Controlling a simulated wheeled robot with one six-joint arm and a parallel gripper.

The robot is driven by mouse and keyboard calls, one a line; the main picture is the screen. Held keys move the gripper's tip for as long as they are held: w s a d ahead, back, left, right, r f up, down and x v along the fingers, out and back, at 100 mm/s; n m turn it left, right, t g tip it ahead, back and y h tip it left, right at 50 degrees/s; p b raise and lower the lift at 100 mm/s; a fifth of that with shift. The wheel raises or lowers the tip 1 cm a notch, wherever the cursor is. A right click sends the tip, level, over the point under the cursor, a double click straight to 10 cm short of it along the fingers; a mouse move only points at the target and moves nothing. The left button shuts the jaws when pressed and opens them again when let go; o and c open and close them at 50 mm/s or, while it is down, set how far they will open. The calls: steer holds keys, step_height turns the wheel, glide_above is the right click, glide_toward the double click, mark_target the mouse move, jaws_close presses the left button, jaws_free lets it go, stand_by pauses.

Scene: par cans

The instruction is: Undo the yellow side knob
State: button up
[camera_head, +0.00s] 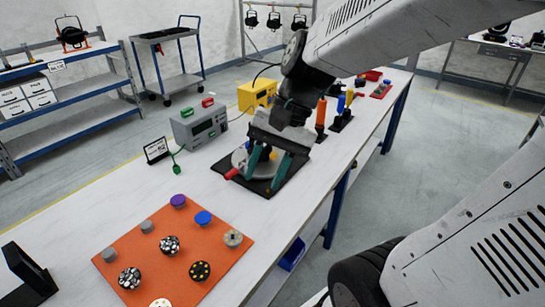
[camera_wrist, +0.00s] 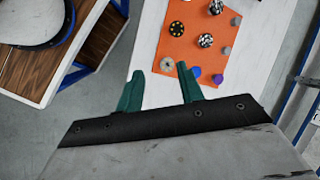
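I cannot make out a yellow side knob for certain in either view. The wrist view shows the fingers (camera_wrist: 160,69) apart.
A grey meter box (camera_head: 200,125), a yellow box (camera_head: 257,95), a small sign (camera_head: 157,150) and a green-topped item (camera_head: 177,167) stand behind. Orange and blue-handled tools (camera_head: 321,113) stand farther right. A black bracket (camera_head: 28,270) is at the near left. Bare bench lies around the mat.

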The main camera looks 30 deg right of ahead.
steer(key=w+d+f+m+t+y, duration=0.2)
steer(key=w+d+f+m+y, duration=0.2)
steer(key=w+m, duration=0.55)
steer(key=m+t+h, duration=0.2)
steer(key=m+t, duration=0.8)
steer(key=m, duration=0.8)
glide_toward(275, 156)
steer(key=shift+w+a, duration=0.35)
steer(key=shift+w, duration=0.05)
steer(key=shift+w+f, duration=0.25)
steer(key=shift+f, duration=0.05)
steer(key=x, duration=0.7)
steer(key=shift+w, duration=0.1)
steer(key=shift+c, duration=0.3)
steer(key=shift+h, duration=0.3)
steer(key=c, duration=0.6)
